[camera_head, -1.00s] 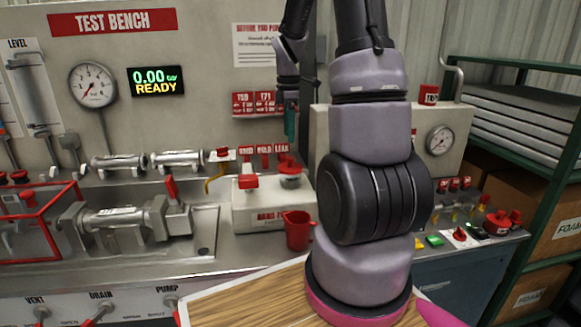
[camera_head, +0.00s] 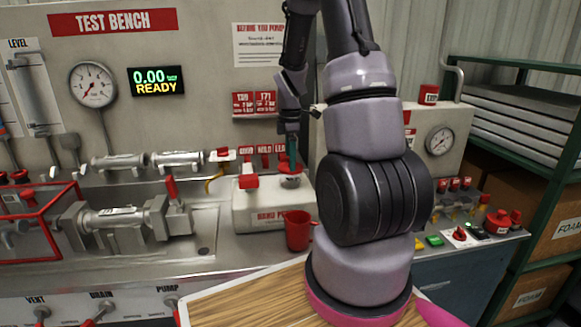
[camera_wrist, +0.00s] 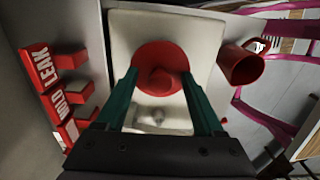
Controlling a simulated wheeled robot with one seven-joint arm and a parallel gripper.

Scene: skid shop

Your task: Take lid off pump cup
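The pump cup (camera_head: 291,181) is a small clear cup on top of the cream hand pump box (camera_head: 268,207). Its red lid (camera_wrist: 162,68) shows in the wrist view as a round disc with a raised knob. My gripper (camera_head: 291,158) points down right over the cup and hides most of the lid in the head view. In the wrist view my gripper's two green fingers (camera_wrist: 160,85) are apart, one at each side of the lid's near part. I cannot tell whether they touch the lid. The lid looks seated on the cup.
A red mug (camera_head: 297,231) stands in front of the pump box; it also shows in the wrist view (camera_wrist: 241,65). A red pump handle block (camera_head: 248,181) is left of the cup. Red tags (camera_wrist: 50,66) stand behind. A vise-like fixture (camera_head: 120,218) lies left.

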